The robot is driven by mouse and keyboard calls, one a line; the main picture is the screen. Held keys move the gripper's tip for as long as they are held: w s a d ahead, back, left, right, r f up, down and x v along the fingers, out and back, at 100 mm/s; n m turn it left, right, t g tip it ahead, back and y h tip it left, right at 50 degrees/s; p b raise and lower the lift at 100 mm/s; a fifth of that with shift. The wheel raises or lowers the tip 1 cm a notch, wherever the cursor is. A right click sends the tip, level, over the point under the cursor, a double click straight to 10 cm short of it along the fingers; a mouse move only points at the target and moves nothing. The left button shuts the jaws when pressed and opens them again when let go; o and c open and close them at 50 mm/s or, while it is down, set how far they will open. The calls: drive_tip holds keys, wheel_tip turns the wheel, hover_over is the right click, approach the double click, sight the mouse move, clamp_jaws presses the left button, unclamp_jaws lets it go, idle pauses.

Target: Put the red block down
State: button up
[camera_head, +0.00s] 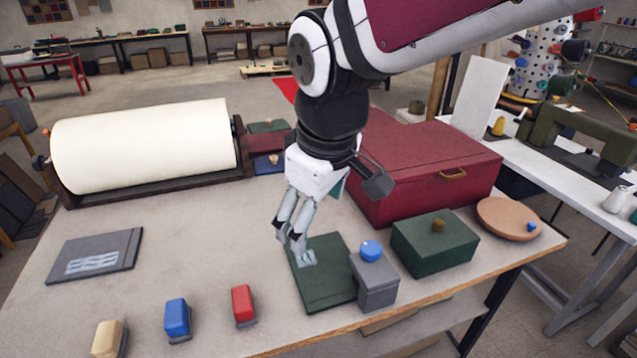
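A red block (243,304) stands on a small dark base near the front edge of the table, apart from my gripper. My gripper (290,241) hangs pointing down at the left edge of a dark green board (325,285), behind and to the right of the red block. I see no object between its fingers. The fingertips look close to each other, but the angle hides how far apart they are. I cannot tell whether they touch the board.
A blue block (177,318) and a cream block (108,338) stand left of the red one. A grey box with a blue knob (375,283), a green box (434,245) and a large red case (420,175) stand right. A white roll (145,145) lies behind.

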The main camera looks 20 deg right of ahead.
drive_tip(key=s+d+r+m+t, duration=0.1)
drive_tip(key=s+d+m, duration=0.1)
drive_tip(key=s, duration=0.3)
drive_tip(key=s+d+r+m+t, duration=0.1)
drive_tip(key=s+d+r+m, duration=0.1)
drive_tip(key=s+m, duration=0.2)
drive_tip(key=shift+s+d+r+m, duration=0.25)
drive_tip(key=shift+s+d+m, duration=0.15)
drive_tip(key=shift+o, duration=0.5)
drive_tip(key=shift+w, duration=0.1)
drive_tip(key=m+g+b, duration=0.4)
drive_tip(key=m+g, duration=0.1)
drive_tip(key=m, duration=1.3)
hover_over(241, 298)
wheel_tip(241, 298, down, 20)
drive_tip(key=r, duration=0.1)
wheel_tip(241, 298, down, 14)
drive_tip(key=shift+r+b, duration=0.25)
drive_tip(key=shift+b, duration=0.05)
drive_tip(key=c, duration=1.5)
drive_tip(key=shift+o, duration=0.2)
